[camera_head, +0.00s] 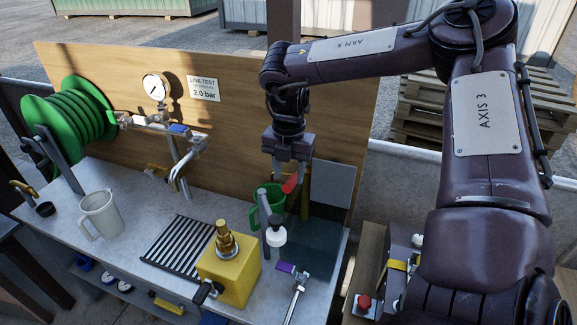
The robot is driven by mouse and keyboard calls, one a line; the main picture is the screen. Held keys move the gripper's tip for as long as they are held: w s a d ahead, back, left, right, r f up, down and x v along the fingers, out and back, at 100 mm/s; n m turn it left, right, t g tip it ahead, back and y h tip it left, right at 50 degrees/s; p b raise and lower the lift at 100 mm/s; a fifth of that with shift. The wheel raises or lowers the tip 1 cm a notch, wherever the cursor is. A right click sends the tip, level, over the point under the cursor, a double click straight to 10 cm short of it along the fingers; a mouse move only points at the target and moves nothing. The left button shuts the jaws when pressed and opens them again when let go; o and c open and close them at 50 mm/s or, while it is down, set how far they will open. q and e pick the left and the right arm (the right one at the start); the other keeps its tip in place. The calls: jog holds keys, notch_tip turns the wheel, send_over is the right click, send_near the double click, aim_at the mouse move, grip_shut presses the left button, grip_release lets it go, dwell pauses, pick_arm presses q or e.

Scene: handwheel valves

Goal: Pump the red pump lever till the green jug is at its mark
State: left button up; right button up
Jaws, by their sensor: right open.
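The green jug (269,203) stands at the left edge of the sink, partly hidden behind a grey post with a white knob. The red pump lever (291,184) shows as a short, tilted red piece just above and right of the jug. My right gripper (290,177) points down from above, open, with its fingertips around or just beside the red lever; I cannot tell whether they touch it. The jug's mark and its water level cannot be made out. My left gripper is not in view.
A yellow block with a brass fitting (230,268) and a purple-handled valve (290,270) stand in front. A pale jug (101,214), a slatted drain (178,247) and a green hose reel (72,112) are left. A gauge (155,86) is on the wooden backboard.

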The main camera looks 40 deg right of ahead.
aim_at(288, 182)
notch_tip(288, 182, down, 2)
jog(key=shift+s+a+f+b, duration=0.1)
jog(key=shift+f+b, duration=0.1)
jog(key=shift+b, duration=0.35)
jog(key=shift+f, duration=0.3)
jog(key=shift+r, duration=0.15)
pick_arm(q)
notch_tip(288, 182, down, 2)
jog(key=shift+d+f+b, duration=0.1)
jog(key=shift+b, duration=0.2)
pick_arm(e)
grip_shut()
